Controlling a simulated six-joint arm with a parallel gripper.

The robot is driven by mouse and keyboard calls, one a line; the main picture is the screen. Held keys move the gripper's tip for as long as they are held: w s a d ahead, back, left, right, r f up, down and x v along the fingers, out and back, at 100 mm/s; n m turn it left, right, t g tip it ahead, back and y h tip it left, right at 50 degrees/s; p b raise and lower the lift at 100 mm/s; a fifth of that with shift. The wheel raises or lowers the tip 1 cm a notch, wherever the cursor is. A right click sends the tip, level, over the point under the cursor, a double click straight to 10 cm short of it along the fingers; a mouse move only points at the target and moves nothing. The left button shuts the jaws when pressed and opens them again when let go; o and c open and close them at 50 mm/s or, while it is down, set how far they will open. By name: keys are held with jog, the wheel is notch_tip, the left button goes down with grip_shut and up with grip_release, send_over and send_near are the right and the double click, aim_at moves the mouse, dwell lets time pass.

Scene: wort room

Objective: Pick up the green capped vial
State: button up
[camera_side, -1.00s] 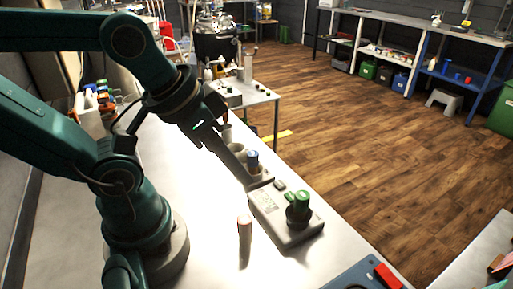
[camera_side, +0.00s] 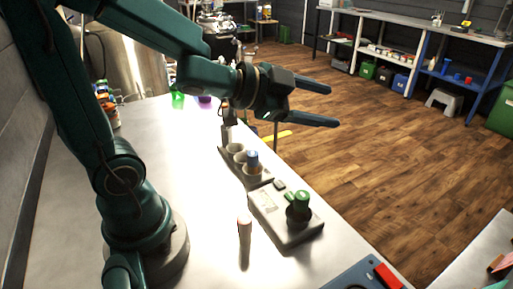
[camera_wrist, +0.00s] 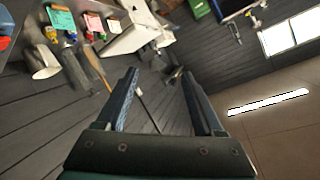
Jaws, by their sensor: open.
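The green capped vial (camera_side: 301,197) stands upright in the dark round cup of a grey bench device (camera_side: 287,226) in the side view. Only its green top shows clearly. My gripper (camera_side: 334,105) is open and empty, high above the bench and well apart from the vial. Its fingers point to the right, out over the floor. In the wrist view my gripper (camera_wrist: 160,75) shows two spread fingers with nothing between them. I cannot make out the vial in that view.
A rack (camera_side: 257,183) with a blue capped vial (camera_side: 252,160) stands behind the device. A pale cylinder (camera_side: 244,230) stands to the device's left. A blue tray with a red block (camera_side: 387,275) is at the front. Green (camera_side: 178,99) and purple (camera_side: 204,99) items sit at the bench's far end.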

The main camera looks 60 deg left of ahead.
aim_at(296, 194)
jog(key=s+d+f+m+g+h, duration=0.1)
jog(key=s+f+g+h, duration=0.1)
jog(key=f+h, duration=0.1)
jog(key=s+d+f+m+g+h, duration=0.1)
jog(key=s+d+f+g+h, duration=0.1)
jog(key=f, duration=0.3)
jog(key=s+d+f+m+g+h, duration=0.1)
jog(key=s+f+g+h, duration=0.1)
jog(key=s+f+h, duration=0.1)
jog(key=shift+d+f+h, duration=0.25)
jog(key=shift+f+h, duration=0.15)
jog(key=shift+f, duration=0.45)
jog(key=shift+a+f+n, duration=0.25)
jog(key=shift+f+n, duration=0.15)
jog(key=shift+f, duration=0.2)
jog(key=shift+x, duration=2.45)
jog(key=shift+f, duration=0.1)
grip_shut()
